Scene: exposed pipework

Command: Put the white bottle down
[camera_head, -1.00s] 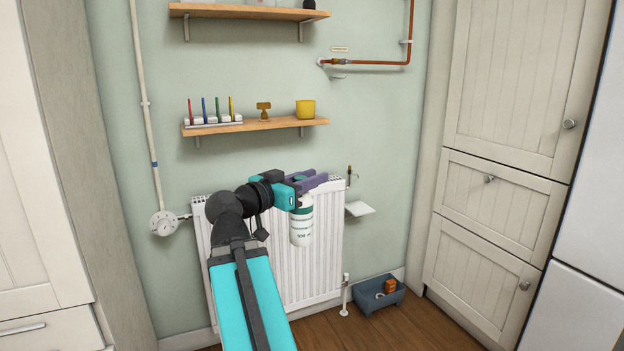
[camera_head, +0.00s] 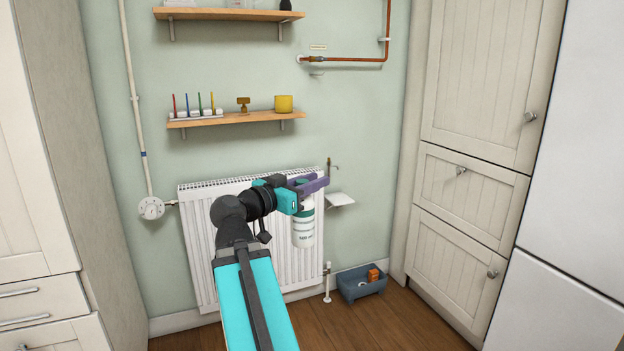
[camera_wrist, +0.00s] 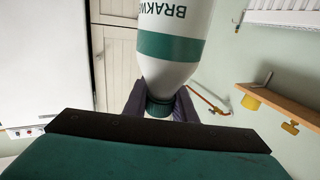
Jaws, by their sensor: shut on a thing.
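The white bottle (camera_head: 303,228) has a green band and dark lettering. It hangs upright in front of the radiator, below my gripper (camera_head: 314,184). My gripper is shut on the bottle's top, and its purple fingers reach to the right. In the wrist view the bottle (camera_wrist: 172,60) appears upside down, with its green cap (camera_wrist: 160,107) between the purple fingers (camera_wrist: 160,103). The bottle's underside is out of view there.
A white radiator (camera_head: 205,250) stands behind the bottle. A small white ledge (camera_head: 340,199) is to its right. A blue-grey bin (camera_head: 361,286) with an orange item sits on the floor. A wooden shelf (camera_head: 240,118) holds coloured sticks and a yellow pot (camera_head: 284,103). Cabinets stand at the right.

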